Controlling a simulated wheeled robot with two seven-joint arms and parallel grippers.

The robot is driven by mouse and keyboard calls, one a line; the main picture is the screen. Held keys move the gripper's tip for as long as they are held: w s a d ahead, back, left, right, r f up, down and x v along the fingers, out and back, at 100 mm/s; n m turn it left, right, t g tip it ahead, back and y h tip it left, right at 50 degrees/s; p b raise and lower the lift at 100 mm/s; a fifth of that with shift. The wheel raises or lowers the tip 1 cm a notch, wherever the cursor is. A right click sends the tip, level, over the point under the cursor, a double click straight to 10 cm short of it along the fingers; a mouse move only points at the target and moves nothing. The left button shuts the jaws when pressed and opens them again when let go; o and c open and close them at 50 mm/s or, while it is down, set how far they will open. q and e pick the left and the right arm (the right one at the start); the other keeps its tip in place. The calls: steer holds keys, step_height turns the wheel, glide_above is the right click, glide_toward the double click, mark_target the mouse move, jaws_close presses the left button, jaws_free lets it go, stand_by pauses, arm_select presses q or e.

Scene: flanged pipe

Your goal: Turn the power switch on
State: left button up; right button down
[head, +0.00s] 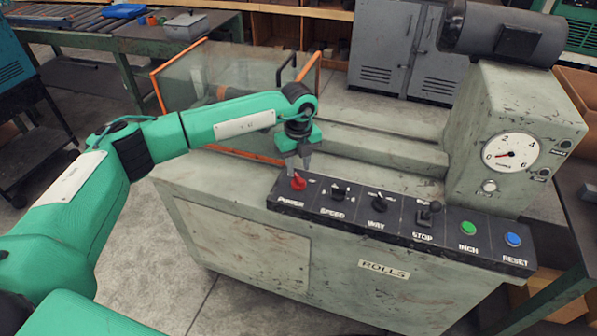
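The red power switch (298,183) is a knob at the left end of the black control panel (318,214), above the label POWER. My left gripper (299,168) comes down from above, with its two grey fingers apart and their tips just over the knob. The tips partly cover the knob's top. I cannot tell whether they touch it. Which way the knob is turned is too small to read. My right gripper is not in view.
Right of the power switch are the speed knob (339,190), the way knob (379,202), the stop lever (430,213), the green inch button (468,228) and the blue reset button (513,240). A gauge housing (515,110) rises behind the panel's right end.

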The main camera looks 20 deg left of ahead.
mark_target(299, 177)
arm_select(q)
step_height(299, 177, down, 3)
steer(key=shift+f, duration=0.55)
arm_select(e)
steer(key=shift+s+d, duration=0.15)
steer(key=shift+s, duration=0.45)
arm_select(q)
jaws_close()
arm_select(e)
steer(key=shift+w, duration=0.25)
